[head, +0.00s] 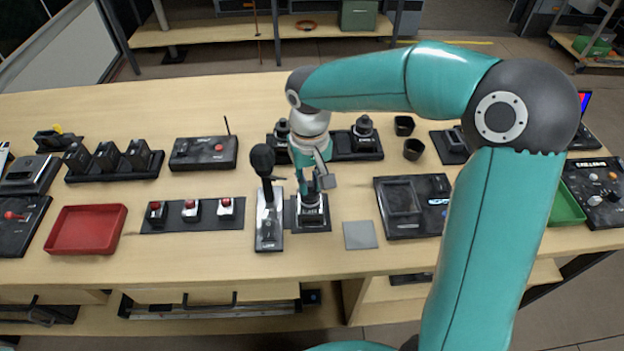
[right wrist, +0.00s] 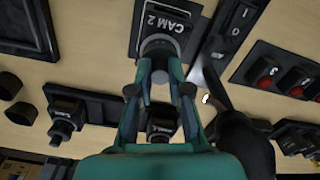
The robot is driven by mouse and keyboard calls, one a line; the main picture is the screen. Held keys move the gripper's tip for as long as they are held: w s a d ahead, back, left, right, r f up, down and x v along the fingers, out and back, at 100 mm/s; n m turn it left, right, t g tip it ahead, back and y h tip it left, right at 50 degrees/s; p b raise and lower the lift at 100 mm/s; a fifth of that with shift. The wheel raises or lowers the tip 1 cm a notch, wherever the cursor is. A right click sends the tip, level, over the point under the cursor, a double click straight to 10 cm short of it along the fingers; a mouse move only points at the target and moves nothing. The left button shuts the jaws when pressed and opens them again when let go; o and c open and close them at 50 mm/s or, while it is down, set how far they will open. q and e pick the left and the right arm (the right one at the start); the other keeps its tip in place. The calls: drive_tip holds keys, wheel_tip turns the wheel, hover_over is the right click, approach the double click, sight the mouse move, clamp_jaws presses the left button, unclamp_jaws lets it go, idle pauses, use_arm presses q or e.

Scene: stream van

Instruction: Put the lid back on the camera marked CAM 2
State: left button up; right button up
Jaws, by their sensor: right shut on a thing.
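The camera marked CAM 2 (right wrist: 168,20) stands on a dark base on the table; it also shows in the head view (head: 313,217), below my right gripper. My right gripper (head: 316,186) points down over it. In the right wrist view my right gripper (right wrist: 159,68) is shut on a round dark piece, the lid (right wrist: 157,46), right at the top of the camera. The fingers partly cover it, and I cannot tell whether the lid is seated or just above. My left gripper is not in view.
A microphone on a stand (head: 265,205) is close on the left of CAM 2. A grey square pad (head: 360,235) lies to the right. Behind, a dark tray (head: 345,149) holds more cameras. Two dark cups (head: 404,125) (head: 412,149) stand beside it. A red tray (head: 86,229) lies left.

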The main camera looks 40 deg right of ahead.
drive_tip(key=o, duration=1.3)
drive_tip(key=shift+w+r, duration=0.1)
drive_tip(key=shift+r+p, duration=0.35)
drive_tip(key=shift+r, duration=0.05)
drive_tip(key=shift+w+r+p, duration=0.1)
drive_tip(key=shift+r+p, duration=1.1)
drive_tip(key=shift+r, duration=0.4)
drive_tip(key=shift+r+p, duration=1.2)
drive_tip(key=shift+r, duration=0.25)
